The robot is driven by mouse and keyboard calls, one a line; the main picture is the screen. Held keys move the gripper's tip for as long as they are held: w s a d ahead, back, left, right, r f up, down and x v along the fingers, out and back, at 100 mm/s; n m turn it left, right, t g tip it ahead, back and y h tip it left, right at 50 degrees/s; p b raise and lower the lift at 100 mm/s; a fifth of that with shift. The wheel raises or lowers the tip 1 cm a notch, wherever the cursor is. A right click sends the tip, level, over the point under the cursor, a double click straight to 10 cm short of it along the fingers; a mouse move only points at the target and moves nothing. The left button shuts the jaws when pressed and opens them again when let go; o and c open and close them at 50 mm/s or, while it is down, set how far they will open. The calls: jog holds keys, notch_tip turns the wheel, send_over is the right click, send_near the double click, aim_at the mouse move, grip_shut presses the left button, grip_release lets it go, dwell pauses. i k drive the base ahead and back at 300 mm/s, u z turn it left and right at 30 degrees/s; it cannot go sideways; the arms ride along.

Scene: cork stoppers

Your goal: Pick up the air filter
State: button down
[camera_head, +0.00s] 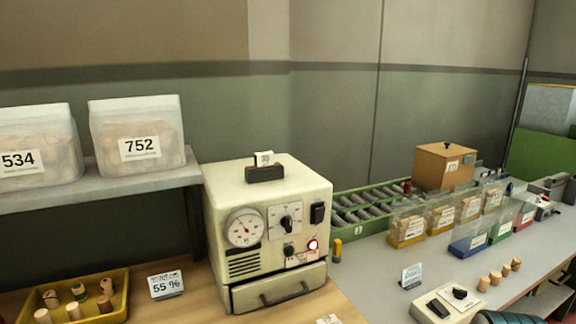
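I cannot make out an air filter for certain in the head view. A cream machine (270,225) stands on the wooden bench with a round gauge, a knob, a lit red lamp, slotted vents and a closed front drawer (281,291). A small dark holder (265,174) with a white slip sits on its top. My gripper is not recognisable in this view. A dark rounded shape (508,318) is cut off by the bottom edge, and I cannot tell what it is.
A yellow tray (123,302) of corks and a "55 %" card (166,284) lie left of the machine. Labelled bags "534" (37,146) and "752" (140,137) stand on a shelf. Right are rollers (367,205), a brown box (443,166), cork bins (407,229) and loose corks (495,277).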

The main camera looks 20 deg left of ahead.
aim_at(265, 160)
jog(key=u, duration=0.5)
jog(key=k, duration=1.05)
jog(key=z, duration=0.3)
jog(key=i, duration=1.35)
jog(key=u, duration=0.65)
